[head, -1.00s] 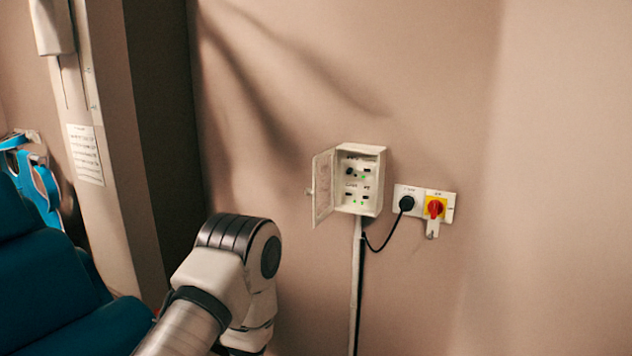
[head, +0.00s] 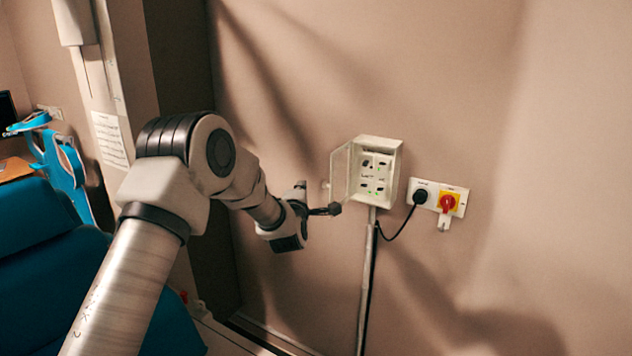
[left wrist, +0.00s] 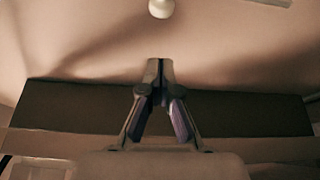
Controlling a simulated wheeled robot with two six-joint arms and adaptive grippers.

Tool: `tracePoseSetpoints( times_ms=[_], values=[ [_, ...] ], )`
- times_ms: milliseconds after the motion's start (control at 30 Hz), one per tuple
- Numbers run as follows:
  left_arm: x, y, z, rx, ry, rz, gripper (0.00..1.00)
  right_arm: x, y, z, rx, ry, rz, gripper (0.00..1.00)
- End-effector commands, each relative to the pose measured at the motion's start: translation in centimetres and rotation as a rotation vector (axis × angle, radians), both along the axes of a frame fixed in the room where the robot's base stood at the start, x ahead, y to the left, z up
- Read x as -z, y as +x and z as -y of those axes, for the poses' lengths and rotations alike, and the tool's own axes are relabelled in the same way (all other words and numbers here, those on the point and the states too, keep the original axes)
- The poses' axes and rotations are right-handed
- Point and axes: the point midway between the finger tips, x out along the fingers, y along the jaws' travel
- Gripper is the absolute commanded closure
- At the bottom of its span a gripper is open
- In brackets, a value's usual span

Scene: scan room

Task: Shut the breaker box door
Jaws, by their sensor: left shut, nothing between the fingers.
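The white breaker box (head: 378,147) hangs on the wall in the head view, its front open on dark switches and green lights. Its door (head: 341,173) stands swung out to the left. My left gripper (head: 335,208) is shut and empty, its tip by the door's lower left corner; I cannot tell whether it touches. In the left wrist view the closed fingers (left wrist: 160,64) point up the picture toward a pale round knob (left wrist: 161,8), which seems to be the door's. My right gripper is not in view.
A socket plate with a black plug (head: 419,197) and a red-and-yellow switch (head: 448,203) sit right of the box. A cable and a conduit (head: 366,270) run below. A teal chair (head: 45,245) stands at left. The wall further right is clear.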

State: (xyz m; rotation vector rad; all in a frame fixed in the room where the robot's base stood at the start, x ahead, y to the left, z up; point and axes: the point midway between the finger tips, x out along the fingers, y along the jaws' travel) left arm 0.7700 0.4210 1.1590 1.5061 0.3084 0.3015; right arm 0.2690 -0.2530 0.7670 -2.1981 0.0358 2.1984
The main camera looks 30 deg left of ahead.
Motion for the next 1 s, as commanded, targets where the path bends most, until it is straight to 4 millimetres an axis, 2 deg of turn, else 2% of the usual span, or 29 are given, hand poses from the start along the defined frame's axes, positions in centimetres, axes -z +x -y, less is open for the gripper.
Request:
tracePoseSetpoints(
  times_ms=[67,100,200,300,767,1000],
  values=[
    [-0.4,1.6,-0.7,0.0,0.001,0.0,1.0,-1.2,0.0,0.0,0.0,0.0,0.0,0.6],
    [-0.4,2.1,-0.4,0.002,0.002,-0.002,1.0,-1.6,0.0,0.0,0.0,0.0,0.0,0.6],
    [-0.5,2.0,1.7,0.004,0.003,-0.003,1.0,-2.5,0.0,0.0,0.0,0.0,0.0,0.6],
    [-0.3,2.1,2.7,0.003,0.002,-0.003,1.0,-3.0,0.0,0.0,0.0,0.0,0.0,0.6],
    [0.0,2.0,3.3,-0.001,0.001,-0.002,1.0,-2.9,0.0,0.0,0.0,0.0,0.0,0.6],
    [0.1,1.9,3.8,-0.043,0.001,-0.001,1.0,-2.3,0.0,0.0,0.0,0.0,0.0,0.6]
  ],
)
